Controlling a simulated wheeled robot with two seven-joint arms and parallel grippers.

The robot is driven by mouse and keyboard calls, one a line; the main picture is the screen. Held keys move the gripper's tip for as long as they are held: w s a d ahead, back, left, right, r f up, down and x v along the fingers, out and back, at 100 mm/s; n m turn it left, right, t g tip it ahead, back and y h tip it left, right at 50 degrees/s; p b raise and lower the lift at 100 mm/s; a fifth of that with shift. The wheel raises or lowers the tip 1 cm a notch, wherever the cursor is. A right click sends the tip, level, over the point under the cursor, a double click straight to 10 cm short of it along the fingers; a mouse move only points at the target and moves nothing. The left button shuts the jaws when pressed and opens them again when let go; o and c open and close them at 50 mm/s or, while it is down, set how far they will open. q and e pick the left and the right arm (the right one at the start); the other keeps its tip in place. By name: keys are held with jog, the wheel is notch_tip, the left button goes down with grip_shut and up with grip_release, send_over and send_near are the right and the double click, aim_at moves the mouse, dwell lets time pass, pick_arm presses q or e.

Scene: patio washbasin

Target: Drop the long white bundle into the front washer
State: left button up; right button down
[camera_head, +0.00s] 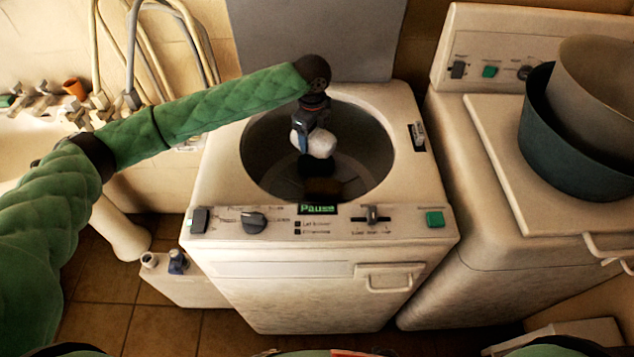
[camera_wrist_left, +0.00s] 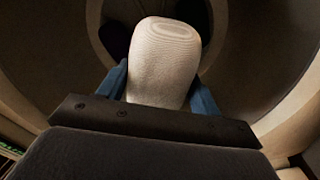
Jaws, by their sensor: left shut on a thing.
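The front washer (camera_head: 310,285) is a white top loader with its lid raised and its round drum opening (camera_head: 370,150) showing. Its display reads "Pause". My left gripper (camera_head: 312,143) points down inside the opening and is shut on the white bundle (camera_head: 318,145). In the left wrist view the white bundle (camera_wrist_left: 165,60) is a ribbed, rounded roll between the blue fingers, with the drum around it. A dark thing (camera_head: 322,187) lies below the bundle in the drum; I cannot tell what it is. My right gripper is not in view.
The raised grey lid (camera_head: 315,40) stands behind the opening. A second white machine (camera_head: 490,190) on the right bears a dark blue tub (camera_head: 560,150) and a grey basin (camera_head: 600,85). Taps and hoses (camera_head: 135,50) are at the back left.

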pick_arm(q)
jog(key=o, duration=1.1)
jog(key=shift+o, duration=0.2)
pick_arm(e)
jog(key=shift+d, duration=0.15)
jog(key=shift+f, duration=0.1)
pick_arm(q)
jog(key=shift+r, duration=0.3)
notch_tip(320, 180, up, 6)
jog(key=b, duration=0.2)
jog(key=shift+r+b, duration=0.1)
jog(key=shift+b, duration=0.3)
jog(key=shift+r, duration=0.5)
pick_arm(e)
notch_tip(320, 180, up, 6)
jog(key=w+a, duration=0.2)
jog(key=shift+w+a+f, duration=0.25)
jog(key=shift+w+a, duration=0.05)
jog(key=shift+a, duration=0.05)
